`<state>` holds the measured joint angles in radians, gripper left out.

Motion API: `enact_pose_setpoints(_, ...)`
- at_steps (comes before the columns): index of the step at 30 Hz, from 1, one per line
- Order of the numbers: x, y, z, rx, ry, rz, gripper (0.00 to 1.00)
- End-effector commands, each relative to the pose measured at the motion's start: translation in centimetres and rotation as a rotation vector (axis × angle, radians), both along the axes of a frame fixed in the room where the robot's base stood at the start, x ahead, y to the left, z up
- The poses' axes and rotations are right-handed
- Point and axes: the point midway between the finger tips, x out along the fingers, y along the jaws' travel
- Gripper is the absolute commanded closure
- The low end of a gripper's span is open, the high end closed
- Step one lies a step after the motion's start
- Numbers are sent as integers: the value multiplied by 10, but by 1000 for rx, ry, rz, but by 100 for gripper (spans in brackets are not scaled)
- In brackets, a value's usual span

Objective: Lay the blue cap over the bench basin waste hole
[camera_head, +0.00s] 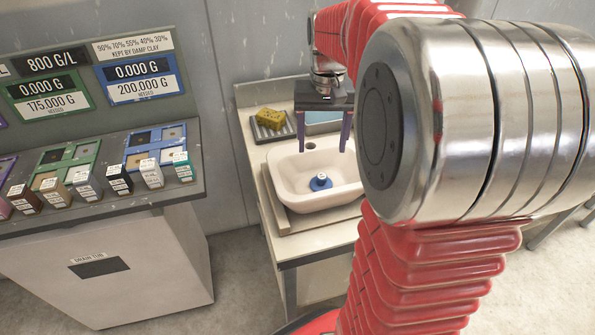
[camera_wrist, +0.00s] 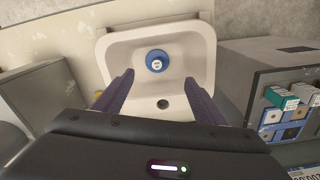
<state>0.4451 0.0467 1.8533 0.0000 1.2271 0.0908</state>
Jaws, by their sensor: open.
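The blue cap (camera_head: 320,182) with a pale knob lies on the floor of the white basin (camera_head: 285,185). The wrist view also shows the cap (camera_wrist: 157,66) near the middle of the basin bowl (camera_wrist: 205,50). No waste hole shows on the visible bowl floor; whether one lies under the cap I cannot tell. A dark round hole (camera_wrist: 163,104) is in the basin's back ledge. My gripper (camera_head: 322,148) is open and empty above the back of the basin, fingers pointing down. In the wrist view the cap appears just beyond the fingertips (camera_wrist: 160,80), apart from them.
A yellow sponge (camera_head: 270,118) sits on a ridged dish (camera_head: 272,132) behind the basin, and a light-blue tray (camera_head: 322,122) is behind my gripper. A grey cabinet with scale displays (camera_head: 100,225) and small coloured boxes stands at left. My arm covers the right side.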

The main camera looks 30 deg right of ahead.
Motion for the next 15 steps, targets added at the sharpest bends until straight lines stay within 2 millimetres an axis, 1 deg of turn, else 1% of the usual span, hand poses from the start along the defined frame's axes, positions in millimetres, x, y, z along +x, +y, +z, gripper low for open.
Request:
enact_pose_setpoints(5,-11,31,13,-24,-53,65,35)
enact_pose_setpoints(10,-27,68,24,-50,-119,145,35)
enact_pose_setpoints(15,-47,101,30,-74,-189,225,35)
